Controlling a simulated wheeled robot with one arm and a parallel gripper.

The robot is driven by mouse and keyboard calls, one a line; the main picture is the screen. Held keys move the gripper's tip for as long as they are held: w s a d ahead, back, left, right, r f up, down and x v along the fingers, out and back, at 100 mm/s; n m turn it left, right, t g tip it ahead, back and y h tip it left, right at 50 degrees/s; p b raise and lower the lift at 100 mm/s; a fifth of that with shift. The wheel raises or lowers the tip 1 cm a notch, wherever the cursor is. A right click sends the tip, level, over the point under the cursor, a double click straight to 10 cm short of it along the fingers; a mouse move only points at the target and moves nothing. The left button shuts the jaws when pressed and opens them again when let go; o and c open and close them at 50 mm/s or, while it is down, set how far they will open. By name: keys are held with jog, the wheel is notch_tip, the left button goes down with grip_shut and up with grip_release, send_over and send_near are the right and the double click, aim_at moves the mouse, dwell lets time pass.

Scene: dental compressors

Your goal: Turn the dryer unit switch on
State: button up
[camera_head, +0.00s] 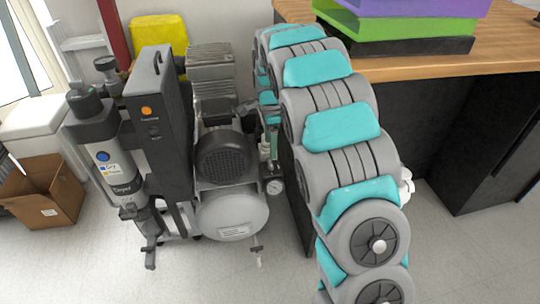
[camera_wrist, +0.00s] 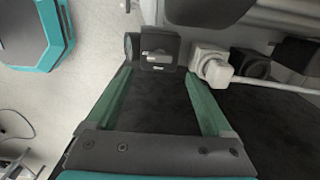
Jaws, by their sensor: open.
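The dryer unit (camera_head: 160,130) is a tall dark panel with an orange round mark, next to a grey cylinder (camera_head: 115,160) at the left of the head view. In the wrist view, a small dark box (camera_wrist: 158,48) with a grey switch-like piece on its face lies just beyond my fingertips; I cannot tell which position it is in. My gripper (camera_wrist: 158,76) is open, with its two green fingers apart and nothing held between them. The box appears between the finger lines, and contact is not visible.
The compressor motor (camera_head: 222,158) and white tank (camera_head: 232,215) stand right of the dryer. A light-grey fitting (camera_wrist: 212,66) with a pale tube sits by the right fingertip. A wooden-topped desk (camera_head: 440,65) is at right, a cardboard box (camera_head: 42,192) at left.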

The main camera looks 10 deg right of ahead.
aim_at(271, 163)
notch_tip(271, 163, down, 7)
jog(key=shift+f+p, duration=0.1)
jog(key=shift+p, duration=0.2)
jog(key=shift+c, duration=0.2)
grip_shut()
dwell(0.5)
